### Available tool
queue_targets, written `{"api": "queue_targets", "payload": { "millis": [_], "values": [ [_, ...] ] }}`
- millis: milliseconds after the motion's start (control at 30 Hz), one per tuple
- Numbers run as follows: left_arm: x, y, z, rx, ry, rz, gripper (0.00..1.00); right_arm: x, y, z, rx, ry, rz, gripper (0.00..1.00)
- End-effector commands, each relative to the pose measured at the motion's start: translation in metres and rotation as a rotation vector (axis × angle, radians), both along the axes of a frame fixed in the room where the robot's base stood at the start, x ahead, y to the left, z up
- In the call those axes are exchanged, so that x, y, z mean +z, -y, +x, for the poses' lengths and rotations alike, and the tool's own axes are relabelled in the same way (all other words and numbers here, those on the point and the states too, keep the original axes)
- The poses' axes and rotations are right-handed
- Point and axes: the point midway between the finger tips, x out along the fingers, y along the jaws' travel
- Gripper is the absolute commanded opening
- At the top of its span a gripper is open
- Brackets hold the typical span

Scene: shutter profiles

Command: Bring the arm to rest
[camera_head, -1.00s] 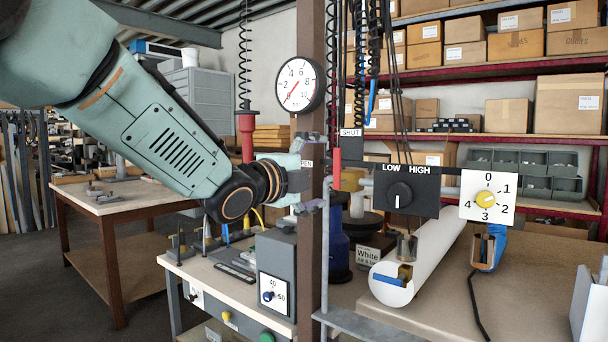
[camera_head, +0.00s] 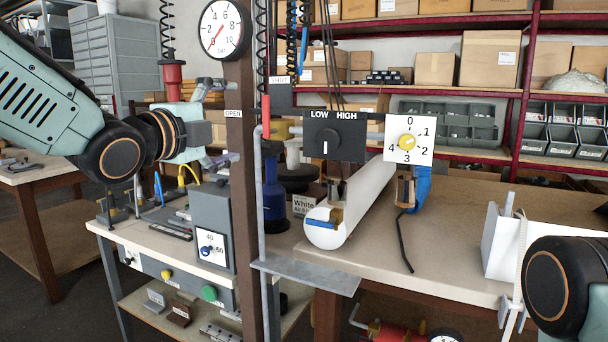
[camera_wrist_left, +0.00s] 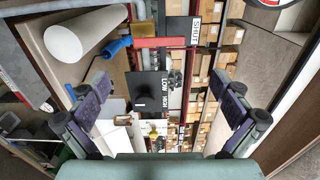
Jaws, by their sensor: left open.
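My left arm comes in from the left in the head view, with its dark round wrist joint at its lower end.
The brown post (camera_head: 239,190) stands close to the left gripper. A LOW/HIGH switch box (camera_head: 334,136), a numbered dial (camera_head: 408,139) and a white roll (camera_head: 357,200) are to the right. A red bar (camera_wrist_left: 165,42) shows ahead. A pressure gauge (camera_head: 224,29) is above.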

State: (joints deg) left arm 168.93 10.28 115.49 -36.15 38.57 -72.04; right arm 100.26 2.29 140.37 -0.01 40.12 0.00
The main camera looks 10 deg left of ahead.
Motion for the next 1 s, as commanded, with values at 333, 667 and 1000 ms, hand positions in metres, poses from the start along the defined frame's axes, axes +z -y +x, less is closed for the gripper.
{"api": "queue_targets", "payload": {
  "millis": [333,667,1000],
  "values": [
    [-0.002,0.019,0.049,-0.001,-0.002,0.003,1.00,0.000,0.000,0.000,0.000,0.000,0.000,0.36],
    [-0.001,0.034,0.092,-0.001,-0.002,0.002,1.00,0.000,0.000,0.000,0.000,0.000,0.000,0.36],
    [0.000,0.040,0.109,0.000,-0.002,-0.003,1.00,0.001,0.000,0.000,0.000,0.000,0.000,0.36]
  ]
}}
